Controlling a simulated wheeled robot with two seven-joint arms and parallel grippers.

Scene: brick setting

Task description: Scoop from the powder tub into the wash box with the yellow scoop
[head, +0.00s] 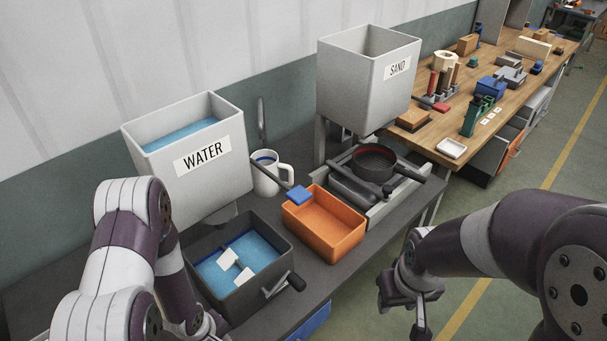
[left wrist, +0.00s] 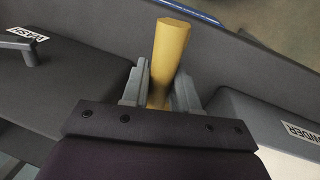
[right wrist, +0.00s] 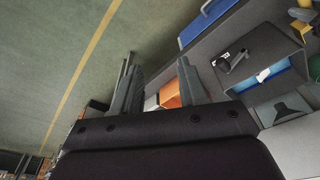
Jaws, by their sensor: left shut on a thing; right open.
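My left gripper (left wrist: 160,88) is shut on the yellow scoop (left wrist: 170,50), whose handle stands up between its fingers in the left wrist view. In the head view my left arm hides this gripper. The wash box (head: 246,303) is dark grey, with blue liquid and white pieces inside; in the left wrist view its labelled wall (left wrist: 70,75) lies left of the gripper. A grey container (left wrist: 250,105) with a partly cut-off label ending "DER" lies to the right; I cannot tell its contents. My right gripper (head: 402,307) is open and empty, off the bench's front edge.
An orange bin (head: 347,250) stands beside the wash box, a blue-headed tool across its rim. Behind are the WATER tank (head: 230,175), a white mug (head: 268,183) and the SAND hopper (head: 352,95). A dark pan (head: 374,165) is at right. The floor in front is clear.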

